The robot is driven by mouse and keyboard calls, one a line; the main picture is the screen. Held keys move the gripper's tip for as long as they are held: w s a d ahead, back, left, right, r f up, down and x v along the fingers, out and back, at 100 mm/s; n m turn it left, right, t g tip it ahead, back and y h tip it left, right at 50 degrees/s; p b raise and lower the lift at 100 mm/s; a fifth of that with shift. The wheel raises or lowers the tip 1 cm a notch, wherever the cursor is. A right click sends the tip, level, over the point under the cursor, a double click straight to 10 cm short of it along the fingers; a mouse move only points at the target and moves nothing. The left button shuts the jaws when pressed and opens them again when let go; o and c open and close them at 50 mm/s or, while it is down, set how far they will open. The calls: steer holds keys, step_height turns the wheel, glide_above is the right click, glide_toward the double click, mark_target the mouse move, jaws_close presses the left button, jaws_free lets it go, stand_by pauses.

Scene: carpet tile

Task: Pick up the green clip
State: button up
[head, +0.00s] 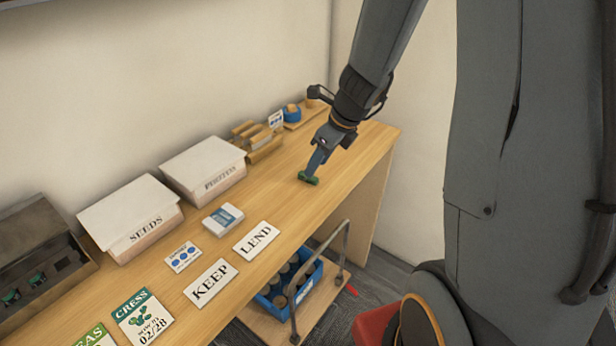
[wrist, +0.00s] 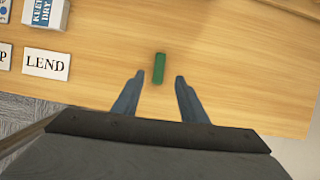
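The green clip (wrist: 159,68) lies on the wooden table, a small dark green bar seen just ahead of my fingertips in the wrist view. My gripper (wrist: 157,80) is open, with one blue-grey finger to each side of the clip's line and nothing between them. In the head view the clip (head: 308,178) shows at the tips of my gripper (head: 311,172), which points down at the right part of the table. The fingertips hide part of it there, and I cannot tell how high they are above the table.
A LEND card (head: 256,241) and a KEEP card (head: 211,283) lie to the left. White boxes marked SEEDS (head: 142,236) and another label (head: 217,184) stand along the wall. A wooden holder (head: 262,149) is behind my gripper. The table (head: 345,158) is clear around the clip.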

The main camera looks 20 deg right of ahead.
steer(key=x, duration=0.4)
steer(key=shift+w+a+f, duration=0.15)
steer(key=shift+a+f, duration=0.1)
jaws_close()
